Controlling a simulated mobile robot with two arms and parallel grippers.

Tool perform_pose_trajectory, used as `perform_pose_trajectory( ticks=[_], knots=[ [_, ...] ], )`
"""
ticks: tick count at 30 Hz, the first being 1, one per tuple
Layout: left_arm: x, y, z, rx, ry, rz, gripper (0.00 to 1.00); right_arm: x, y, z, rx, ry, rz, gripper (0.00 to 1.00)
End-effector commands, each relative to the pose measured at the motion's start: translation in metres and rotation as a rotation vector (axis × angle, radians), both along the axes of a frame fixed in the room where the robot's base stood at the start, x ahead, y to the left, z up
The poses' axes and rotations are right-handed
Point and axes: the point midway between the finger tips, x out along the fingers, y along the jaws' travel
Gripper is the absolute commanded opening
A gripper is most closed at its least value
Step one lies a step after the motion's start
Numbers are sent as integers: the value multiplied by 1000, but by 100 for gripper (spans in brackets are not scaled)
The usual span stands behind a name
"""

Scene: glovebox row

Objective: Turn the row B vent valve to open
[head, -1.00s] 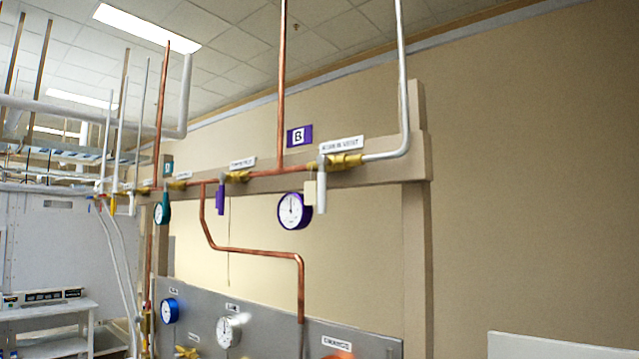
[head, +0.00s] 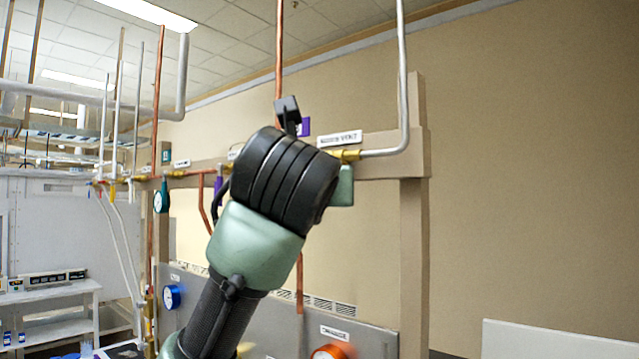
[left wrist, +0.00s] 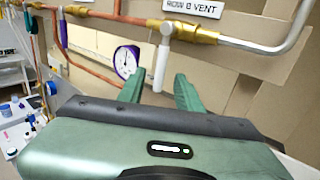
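The row B vent valve is a brass body (left wrist: 195,34) on the pipe under a "ROW B VENT" label (left wrist: 192,7). Its white lever (left wrist: 162,62) hangs straight down, across the pipe. My left gripper (left wrist: 158,85) is open, its two green fingers apart with the lever's lower end between them in the left wrist view; contact cannot be told. In the head view, my left arm hides the lever and most of the gripper; a bit of the brass body (head: 347,156) and the label (head: 340,138) show. My right gripper is not in view.
A purple-rimmed gauge (left wrist: 126,62) hangs left of the lever, and a purple lever (left wrist: 61,30) farther left. A silver pipe (head: 402,80) rises right of the valve. A beige post (head: 414,250) stands below it. The wall farther right is bare.

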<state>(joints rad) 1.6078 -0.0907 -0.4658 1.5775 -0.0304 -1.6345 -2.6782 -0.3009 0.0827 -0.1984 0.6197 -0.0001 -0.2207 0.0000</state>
Motion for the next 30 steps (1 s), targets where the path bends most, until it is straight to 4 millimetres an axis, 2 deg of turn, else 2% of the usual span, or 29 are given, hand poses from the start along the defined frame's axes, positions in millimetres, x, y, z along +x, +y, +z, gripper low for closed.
perform_pose_trajectory(
  ticks=[1,9,20,24,30],
  knots=[
    [10,-1,4,-1,5,-1,35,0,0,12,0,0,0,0],
    [46,-2,3,-4,2,-2,35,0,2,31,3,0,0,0],
    [53,-2,0,-3,-1,-1,35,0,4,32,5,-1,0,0],
    [53,-2,0,-4,0,-1,0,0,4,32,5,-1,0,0],
    [52,-2,0,-4,0,-1,0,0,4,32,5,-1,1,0]
  ],
)
